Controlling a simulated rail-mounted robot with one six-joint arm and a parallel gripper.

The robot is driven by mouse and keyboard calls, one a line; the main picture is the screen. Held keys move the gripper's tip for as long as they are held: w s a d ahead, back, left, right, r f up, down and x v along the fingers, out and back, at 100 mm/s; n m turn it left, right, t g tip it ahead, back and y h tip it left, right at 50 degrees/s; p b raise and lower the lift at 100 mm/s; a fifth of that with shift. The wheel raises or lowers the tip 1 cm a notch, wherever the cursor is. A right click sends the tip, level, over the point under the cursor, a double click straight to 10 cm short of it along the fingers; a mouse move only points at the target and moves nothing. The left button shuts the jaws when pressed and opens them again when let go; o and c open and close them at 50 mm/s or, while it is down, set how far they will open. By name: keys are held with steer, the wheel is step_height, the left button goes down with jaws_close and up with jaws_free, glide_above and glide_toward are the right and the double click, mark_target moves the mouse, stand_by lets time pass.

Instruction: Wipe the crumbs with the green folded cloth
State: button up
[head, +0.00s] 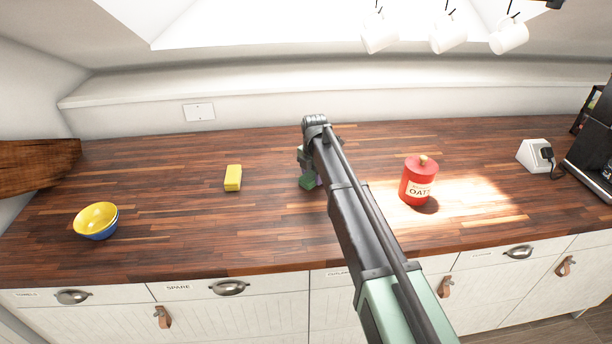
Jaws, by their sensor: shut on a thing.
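My gripper (307,174) is at the middle of the wooden worktop, mostly hidden behind my own arm. It is shut on the green folded cloth (306,184), of which a small green part shows at the gripper's lower end. The cloth is at or close to the worktop surface; I cannot tell whether it touches. I cannot make out any crumbs; they may be too small or hidden behind my arm.
A yellow sponge (233,178) lies left of my gripper. A red oats canister (418,181) stands close to the right of my arm. Mugs (448,35) hang above. The worktop (165,215) is clear between bowls and sponge.

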mark_target(303, 175)
steer(key=shift+w+d, duration=0.2)
steer(key=shift+d, duration=1.1)
steer(key=shift+w+d, duration=0.25)
steer(key=shift+d, duration=1.05)
steer(key=shift+w+d, duration=0.2)
steer(key=shift+d, duration=1.1)
steer(key=shift+s+a, duration=0.3)
steer(key=shift+a, duration=1.6)
steer(key=shift+s+a, duration=0.25)
steer(key=shift+a, duration=1.65)
steer(key=shift+s+a, duration=0.3)
steer(key=shift+a, duration=1.6)
step_height(303, 175, up, 6)
steer(key=p, duration=0.6)
steer(key=shift+d, duration=0.1)
steer(key=shift+r, duration=0.1)
step_height(303, 175, up, 3)
steer(key=p, duration=0.3)
